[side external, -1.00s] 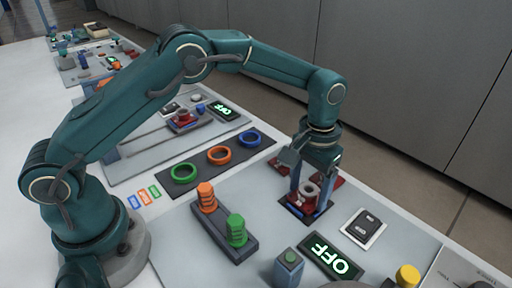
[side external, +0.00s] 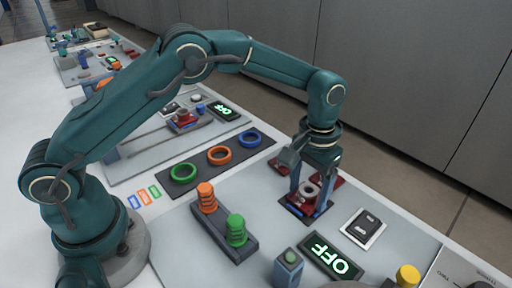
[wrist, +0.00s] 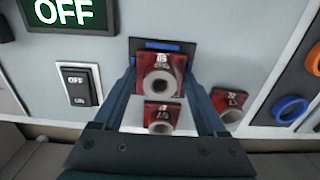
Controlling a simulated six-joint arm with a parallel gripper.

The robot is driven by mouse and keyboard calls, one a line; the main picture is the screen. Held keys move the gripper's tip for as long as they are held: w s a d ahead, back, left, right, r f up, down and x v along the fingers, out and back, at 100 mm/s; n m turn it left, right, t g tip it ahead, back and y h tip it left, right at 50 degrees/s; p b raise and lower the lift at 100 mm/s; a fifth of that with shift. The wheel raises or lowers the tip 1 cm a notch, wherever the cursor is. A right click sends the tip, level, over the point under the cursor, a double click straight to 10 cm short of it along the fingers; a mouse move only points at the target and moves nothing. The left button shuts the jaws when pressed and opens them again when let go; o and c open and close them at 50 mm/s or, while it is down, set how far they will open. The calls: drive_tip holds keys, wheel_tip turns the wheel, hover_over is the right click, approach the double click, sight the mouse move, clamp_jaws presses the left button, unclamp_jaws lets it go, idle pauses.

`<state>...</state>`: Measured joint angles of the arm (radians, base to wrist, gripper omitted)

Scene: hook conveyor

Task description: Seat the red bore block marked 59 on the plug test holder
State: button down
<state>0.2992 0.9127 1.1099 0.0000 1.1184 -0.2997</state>
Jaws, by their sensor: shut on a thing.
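My gripper (side external: 309,199) points down and is shut on a red bore block (wrist: 149,66) with a grey ring around its hole. Its fingers stand at the block's left and right sides in the wrist view. The block also shows between the fingers in the side view (side external: 309,189). Its white marking is too blurred to read surely. The block is over a dark holder plate with a blue bar (wrist: 163,45). The plug is hidden, and I cannot tell whether the block rests fully down on the plate.
Two other red bore blocks stand close by, one near block (wrist: 161,117) between my fingers' bases in the wrist view and one block (wrist: 229,101) to the right. A switch (side external: 363,228) and a lit OFF sign (side external: 331,257) are near the holder. Coloured rings lie on a dark mat (side external: 247,143).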

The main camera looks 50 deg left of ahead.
drive_tip(key=shift+f, duration=0.1)
unclamp_jaws()
drive_tip(key=shift+a, duration=0.1)
drive_tip(key=shift+f, duration=0.1)
drive_tip(key=shift+r, duration=3.65)
